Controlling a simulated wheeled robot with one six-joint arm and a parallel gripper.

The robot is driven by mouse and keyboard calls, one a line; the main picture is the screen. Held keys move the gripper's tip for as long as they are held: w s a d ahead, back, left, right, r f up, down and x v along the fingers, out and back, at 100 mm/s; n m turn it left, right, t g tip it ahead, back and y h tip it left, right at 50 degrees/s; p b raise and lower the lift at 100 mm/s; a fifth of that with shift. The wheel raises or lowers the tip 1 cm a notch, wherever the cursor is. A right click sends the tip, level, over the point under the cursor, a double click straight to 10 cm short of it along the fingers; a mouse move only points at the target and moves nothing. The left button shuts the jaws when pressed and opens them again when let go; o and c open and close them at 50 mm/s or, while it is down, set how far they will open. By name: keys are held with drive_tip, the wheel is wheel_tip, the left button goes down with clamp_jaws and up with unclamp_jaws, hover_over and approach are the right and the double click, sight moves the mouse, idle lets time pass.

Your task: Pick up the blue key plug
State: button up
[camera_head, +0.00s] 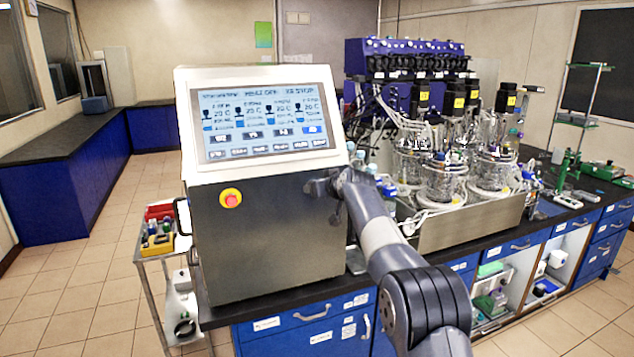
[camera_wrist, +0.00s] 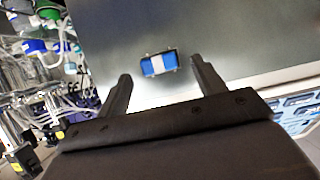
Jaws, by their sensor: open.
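The blue key plug (camera_wrist: 159,64) shows in the wrist view as a small blue block with a white band across its middle. It sits in a dark surround on a plain grey face, which looks like the steel side of the control cabinet (camera_head: 270,245). My gripper (camera_wrist: 160,70) is open, with one dark finger to each side of the plug and nothing between them touching it that I can see. In the head view my gripper (camera_head: 322,186) is at the cabinet's right edge, and the plug cannot be made out there.
The cabinet carries a touchscreen (camera_head: 265,122) and a red stop button (camera_head: 230,198). Glass bioreactor vessels (camera_head: 445,175) with tubing stand close to the right of my arm. A small cart (camera_head: 165,260) stands at the left.

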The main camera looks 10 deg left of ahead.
drive_tip(key=shift+p+x, duration=0.4)
drive_tip(key=shift+x, duration=0.45)
drive_tip(key=shift+c, duration=0.5)
drive_tip(key=shift+r, duration=0.1)
drive_tip(key=c, duration=1.2)
